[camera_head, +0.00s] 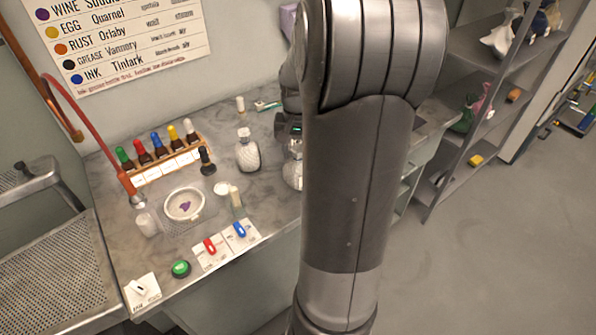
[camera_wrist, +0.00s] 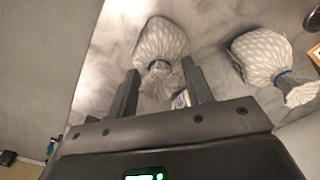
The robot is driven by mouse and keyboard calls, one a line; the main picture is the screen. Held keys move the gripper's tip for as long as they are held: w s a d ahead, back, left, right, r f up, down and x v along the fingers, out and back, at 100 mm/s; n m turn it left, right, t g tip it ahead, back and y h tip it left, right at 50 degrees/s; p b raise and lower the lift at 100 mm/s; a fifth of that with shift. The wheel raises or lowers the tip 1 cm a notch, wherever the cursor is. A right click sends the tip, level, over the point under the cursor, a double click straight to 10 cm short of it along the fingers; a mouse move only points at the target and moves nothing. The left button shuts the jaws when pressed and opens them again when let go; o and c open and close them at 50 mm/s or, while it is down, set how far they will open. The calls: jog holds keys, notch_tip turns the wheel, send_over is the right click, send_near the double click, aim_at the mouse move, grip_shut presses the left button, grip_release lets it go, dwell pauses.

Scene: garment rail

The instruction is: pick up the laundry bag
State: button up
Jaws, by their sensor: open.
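The second bag (camera_wrist: 262,55) lies to the right, outside the fingers. My fingers are not clearly visible there. Which one is the laundry bag the frames do not tell.
The counter (camera_head: 270,210) also bears a rack of coloured bottles (camera_head: 165,165), a round dish (camera_head: 184,204), a dark bottle (camera_head: 207,161), and red (camera_head: 210,246) and blue (camera_head: 240,230) switches. A grey shelf unit (camera_head: 450,165) with cloth items stands right. Open floor lies beyond.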

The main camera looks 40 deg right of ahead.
grip_shut()
dwell(0.4)
